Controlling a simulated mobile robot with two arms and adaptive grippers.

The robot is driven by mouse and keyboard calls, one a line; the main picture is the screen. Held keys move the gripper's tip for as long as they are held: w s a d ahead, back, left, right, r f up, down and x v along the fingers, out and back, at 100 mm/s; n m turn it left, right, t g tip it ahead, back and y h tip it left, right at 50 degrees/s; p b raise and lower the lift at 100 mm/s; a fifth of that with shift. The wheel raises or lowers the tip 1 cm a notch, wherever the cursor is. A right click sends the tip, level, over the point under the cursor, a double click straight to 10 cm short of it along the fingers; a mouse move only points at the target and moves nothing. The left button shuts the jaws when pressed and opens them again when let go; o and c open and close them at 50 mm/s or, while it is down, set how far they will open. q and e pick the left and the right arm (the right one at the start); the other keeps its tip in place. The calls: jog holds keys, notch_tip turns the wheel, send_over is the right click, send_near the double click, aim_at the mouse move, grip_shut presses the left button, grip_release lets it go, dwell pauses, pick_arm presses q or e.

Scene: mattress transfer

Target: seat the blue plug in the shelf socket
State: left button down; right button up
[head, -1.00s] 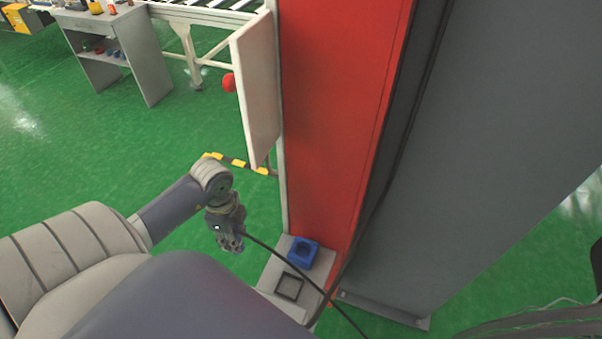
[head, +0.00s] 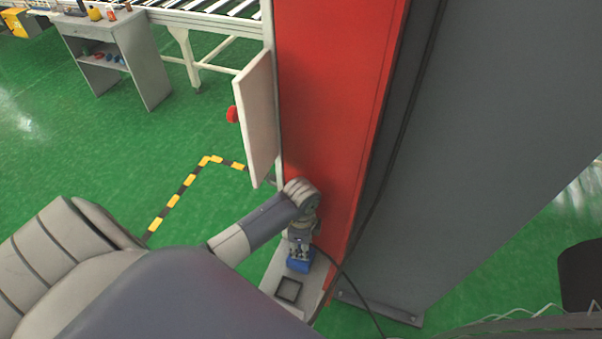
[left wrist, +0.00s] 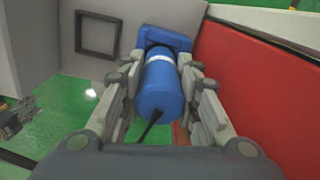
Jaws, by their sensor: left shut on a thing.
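My left gripper (head: 300,248) is at the blue socket (head: 299,265) on the small grey shelf (head: 314,290). In the left wrist view the gripper (left wrist: 160,95) is shut around the blue plug (left wrist: 160,88), a cylinder with a white band at its far end. The plug's far end is at the blue socket (left wrist: 168,38); its tip is hidden, so I cannot tell how deep it sits. A black cable (left wrist: 150,128) trails from the plug's near end. My right gripper is not in view.
A white door (head: 259,115) with a red knob hangs open at left.

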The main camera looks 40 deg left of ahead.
pick_arm(q)
jog(key=shift+f+p, duration=0.3)
jog(key=shift+f, duration=0.95)
jog(key=shift+f, duration=0.1)
jog(key=c, duration=1.2)
grip_release()
